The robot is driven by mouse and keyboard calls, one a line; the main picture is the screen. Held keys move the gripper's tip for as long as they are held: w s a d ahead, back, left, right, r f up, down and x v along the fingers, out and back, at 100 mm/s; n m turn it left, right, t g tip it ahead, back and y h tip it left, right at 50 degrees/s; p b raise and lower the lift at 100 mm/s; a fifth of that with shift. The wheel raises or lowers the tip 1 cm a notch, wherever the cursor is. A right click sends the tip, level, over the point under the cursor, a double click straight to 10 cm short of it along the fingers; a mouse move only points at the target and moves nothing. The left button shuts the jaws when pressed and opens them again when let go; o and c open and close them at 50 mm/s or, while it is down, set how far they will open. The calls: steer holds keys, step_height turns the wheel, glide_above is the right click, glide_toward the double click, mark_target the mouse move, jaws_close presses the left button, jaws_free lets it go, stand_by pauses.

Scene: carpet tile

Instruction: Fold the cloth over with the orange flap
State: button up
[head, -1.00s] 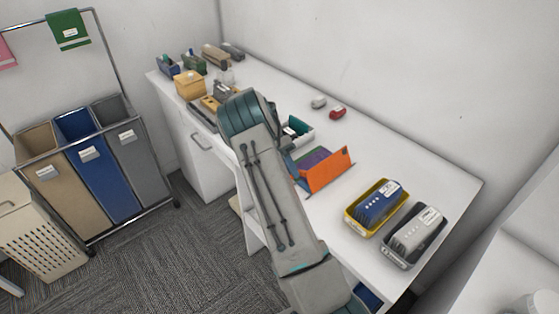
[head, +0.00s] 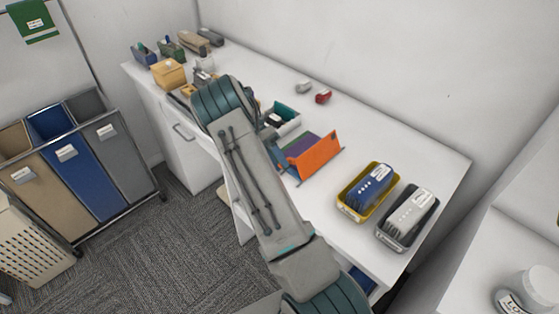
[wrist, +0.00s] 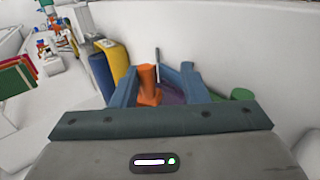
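The orange flap (head: 316,156) stands tilted up at the near right side of a folding board on the white table. The purple cloth (head: 298,147) lies behind and left of it, partly covered by the flap. In the wrist view an orange part (wrist: 148,85) and a purple patch (wrist: 174,95) show between blue pieces (wrist: 190,84). My arm hides the left side of the board and my gripper in the head view. In the wrist view my gripper's housing fills the bottom. I cannot tell its fingers from the blue pieces or whether it touches the flap.
A yellow tray (head: 348,208) with a blue bundle and a dark tray (head: 390,238) with a grey bundle stand right of the board. A teal-lined box (head: 285,117) and a red item (head: 323,97) lie behind. Several small containers crowd the far left end.

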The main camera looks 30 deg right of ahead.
steer(key=shift+w+d+r, duration=0.1)
steer(key=shift+r, duration=0.05)
stand_by(0.3)
steer(key=shift+w+r, duration=0.1)
steer(key=p+v, duration=0.1)
steer(key=v, duration=1)
steer(key=shift+w+r, duration=0.2)
steer(key=shift+w, duration=0.1)
